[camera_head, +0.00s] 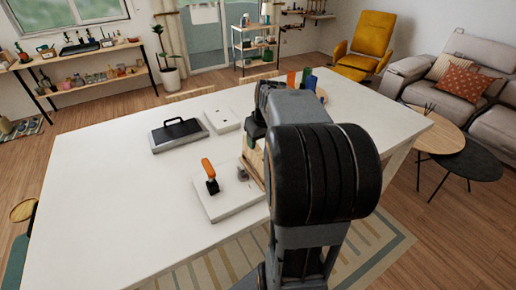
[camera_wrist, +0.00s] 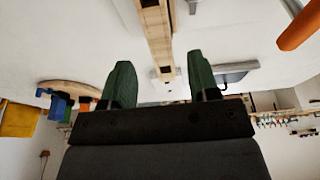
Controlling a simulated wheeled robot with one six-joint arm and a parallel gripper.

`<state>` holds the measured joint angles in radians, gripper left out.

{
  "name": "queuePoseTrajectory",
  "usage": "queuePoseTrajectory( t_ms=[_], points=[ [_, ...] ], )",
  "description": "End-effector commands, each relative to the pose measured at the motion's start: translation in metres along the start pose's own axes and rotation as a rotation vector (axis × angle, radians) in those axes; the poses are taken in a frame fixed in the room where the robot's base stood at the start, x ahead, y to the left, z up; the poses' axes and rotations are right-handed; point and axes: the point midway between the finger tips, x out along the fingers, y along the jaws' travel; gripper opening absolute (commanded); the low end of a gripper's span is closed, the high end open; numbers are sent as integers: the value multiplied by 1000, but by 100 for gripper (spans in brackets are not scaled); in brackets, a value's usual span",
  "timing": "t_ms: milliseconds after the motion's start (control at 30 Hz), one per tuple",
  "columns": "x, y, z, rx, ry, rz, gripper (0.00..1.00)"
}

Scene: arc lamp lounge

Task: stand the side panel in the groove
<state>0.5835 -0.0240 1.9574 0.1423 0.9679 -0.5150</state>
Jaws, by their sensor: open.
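A light wooden piece (camera_head: 253,165) stands on the white table, partly hidden behind my arm. In the wrist view it shows as a long pale wooden bar (camera_wrist: 155,28) with small dark marks, running from the top edge toward the space between my fingers. My gripper (camera_wrist: 160,82) is open, its two green fingers apart on either side of the bar's near end; I see no contact. I cannot tell which part of the wood is the side panel, and no groove can be made out clearly.
A white block with an orange-handled tool (camera_head: 210,176) lies left of my arm. A dark tray with a handle (camera_head: 178,139) and a white plate with holes (camera_head: 221,119) lie farther back. Coloured items (camera_head: 306,78) stand behind my arm. The table's left side (camera_head: 100,200) is clear.

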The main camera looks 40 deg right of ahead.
Motion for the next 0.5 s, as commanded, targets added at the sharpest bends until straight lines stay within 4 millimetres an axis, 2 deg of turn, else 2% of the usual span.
queuePoseTrajectory(
  t_ms=[167, 233, 267, 367, 400, 500],
  points=[
    [-19, -2, 0, -1, 2, 1, 55],
    [-24, -14, 3, -10, 5, 1, 55],
    [-26, -25, 6, -19, 7, 0, 55],
    [-31, -73, 24, -52, 21, -3, 55],
    [-32, -93, 34, -65, 30, -4, 55],
    [-31, -134, 64, -95, 50, -12, 55]
  ],
)
